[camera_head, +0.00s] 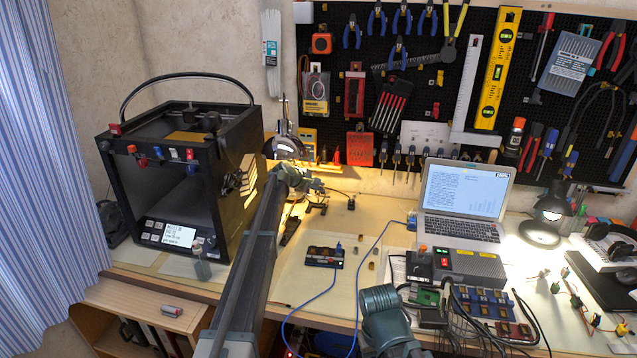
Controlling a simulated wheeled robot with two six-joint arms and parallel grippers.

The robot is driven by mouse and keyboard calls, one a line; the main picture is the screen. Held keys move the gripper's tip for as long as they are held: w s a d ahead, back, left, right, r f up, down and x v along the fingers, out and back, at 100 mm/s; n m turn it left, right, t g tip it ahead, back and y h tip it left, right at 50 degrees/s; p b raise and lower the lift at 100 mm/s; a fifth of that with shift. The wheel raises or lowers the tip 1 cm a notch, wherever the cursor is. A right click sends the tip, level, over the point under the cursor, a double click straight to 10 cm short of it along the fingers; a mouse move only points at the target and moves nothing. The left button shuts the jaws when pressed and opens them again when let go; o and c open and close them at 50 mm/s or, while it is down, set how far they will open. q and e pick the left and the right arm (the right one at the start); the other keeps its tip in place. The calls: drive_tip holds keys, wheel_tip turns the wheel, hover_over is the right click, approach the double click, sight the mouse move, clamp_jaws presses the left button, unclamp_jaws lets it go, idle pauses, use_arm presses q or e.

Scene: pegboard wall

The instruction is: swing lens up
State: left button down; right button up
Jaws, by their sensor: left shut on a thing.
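My left arm reaches in from the bottom to the back of the bench. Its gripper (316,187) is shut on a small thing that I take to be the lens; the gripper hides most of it. A small dark stand (317,207) stands right below the fingers. How the lens is tilted cannot be told. A lit desk lamp (286,147) is just behind and left of the gripper. A teal part of my right arm shows at the bottom middle; its gripper is not in view.
A black 3D printer (170,190) stands close on the left. A laptop (462,202), a grey control box (468,265) and a second lamp (541,232) stand on the right. A small dark module (323,256) with a blue cable lies in front. The tool pegboard is behind.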

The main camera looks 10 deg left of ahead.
use_arm(q)
drive_tip(key=shift+w, duration=0.1)
idle(0.5)
drive_tip(key=c, duration=1)
unclamp_jaws()
drive_tip(key=shift+o, duration=0.2)
